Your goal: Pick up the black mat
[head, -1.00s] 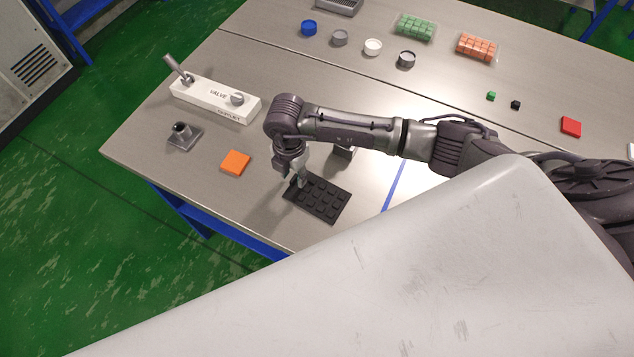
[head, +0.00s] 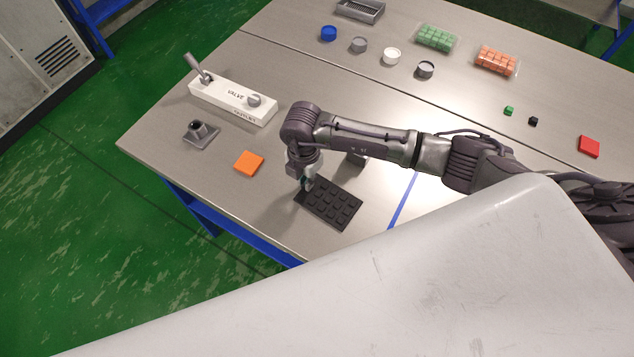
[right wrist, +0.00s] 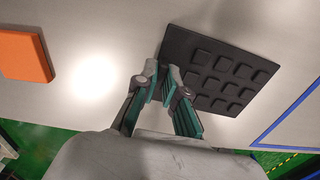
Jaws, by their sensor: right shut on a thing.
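The black mat (head: 329,205), a dark rectangle with rows of raised square pads, is on or just above the front part of the metal table; I cannot tell which. My right gripper (head: 306,185) is at the mat's left end and is shut on its edge. In the right wrist view, the gripper's fingertips (right wrist: 165,72) pinch the left edge of the mat (right wrist: 215,74), whose pads face the camera. My left gripper is not in view.
An orange square (head: 249,162) lies left of the mat, with a grey socket block (head: 201,134) and a white valve box (head: 232,101) beyond. A blue line (head: 403,200) runs right of the mat. Several round containers and a red square (head: 588,146) are farther off.

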